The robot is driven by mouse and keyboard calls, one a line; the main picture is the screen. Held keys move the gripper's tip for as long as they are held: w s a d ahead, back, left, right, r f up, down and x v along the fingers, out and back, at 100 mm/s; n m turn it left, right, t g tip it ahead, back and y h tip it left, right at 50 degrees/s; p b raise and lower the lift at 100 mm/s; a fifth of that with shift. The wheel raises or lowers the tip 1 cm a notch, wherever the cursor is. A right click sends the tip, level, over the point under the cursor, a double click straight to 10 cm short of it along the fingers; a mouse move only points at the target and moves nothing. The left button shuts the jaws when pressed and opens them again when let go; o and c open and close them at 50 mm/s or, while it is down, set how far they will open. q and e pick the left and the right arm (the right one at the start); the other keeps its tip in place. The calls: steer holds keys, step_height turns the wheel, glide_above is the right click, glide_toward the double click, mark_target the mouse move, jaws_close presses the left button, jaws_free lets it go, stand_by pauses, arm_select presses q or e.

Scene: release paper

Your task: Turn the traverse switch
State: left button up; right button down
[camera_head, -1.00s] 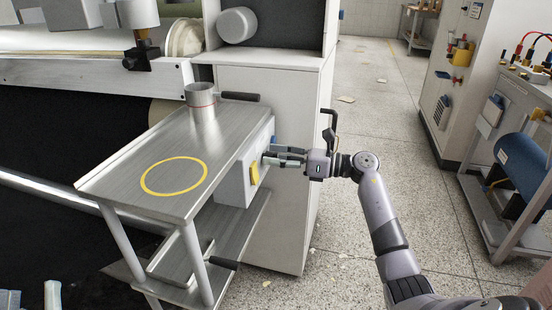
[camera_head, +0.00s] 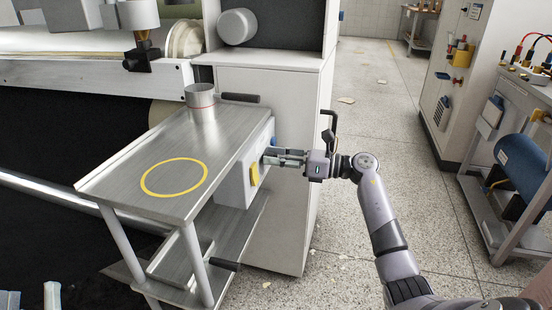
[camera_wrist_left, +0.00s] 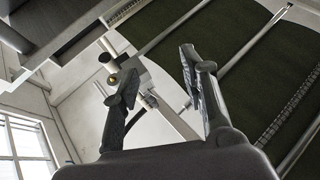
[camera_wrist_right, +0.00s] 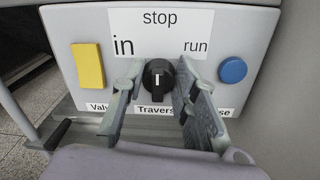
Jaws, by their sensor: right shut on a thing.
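The traverse switch (camera_wrist_right: 158,76) is a black round knob with a white mark on the grey control box (camera_wrist_right: 245,35). In the right wrist view its mark points up toward "stop", between the labels "in" and "run". My right gripper (camera_head: 270,156) is shut on the knob, one finger on each side; the fingers partly cover the "Traverse" label below. In the head view the gripper hides the knob. My left gripper (camera_wrist_left: 158,68) shows in the left wrist view with its fingers apart and nothing between them.
A yellow button (camera_wrist_right: 88,66) and a blue round button (camera_wrist_right: 232,70) flank the switch. The box hangs under a steel table (camera_head: 125,175) holding a metal cup (camera_head: 201,103). A white cabinet (camera_head: 285,110) stands behind. Open floor (camera_head: 350,100) lies to the right.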

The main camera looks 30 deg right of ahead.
steer(key=m+p, duration=0.2)
steer(key=m, duration=0.1)
steer(key=shift+r+p, duration=0.1)
steer(key=shift+p, duration=0.25)
arm_select(q)
step_height(320, 180, down, 17)
steer(key=a+g+y+p, duration=0.2)
steer(key=a+g+y, duration=0.15)
steer(key=g, duration=0.75)
arm_select(e)
steer(key=m, duration=0.2)
steer(key=shift+d+m, duration=0.1)
steer(key=shift+m, duration=0.3)
steer(key=shift+m+p, duration=0.75)
steer(key=shift+m, duration=0.35)
steer(key=shift+f+m+p, duration=0.25)
steer(key=shift+m+p, duration=0.5)
steer(key=shift+m, duration=0.45)
arm_select(q)
steer(key=s+a+f+g+y, duration=0.1)
steer(key=s+a+f+g, duration=0.1)
steer(key=s+f+g, duration=0.2)
steer(key=s+a+f+n+g+y, duration=0.1)
steer(key=s+f+g, duration=0.3)
steer(key=s, duration=0.7)
steer(key=shift+a+g, duration=0.3)
steer(key=shift+a, duration=0.25)
steer(key=shift+y, duration=0.25)
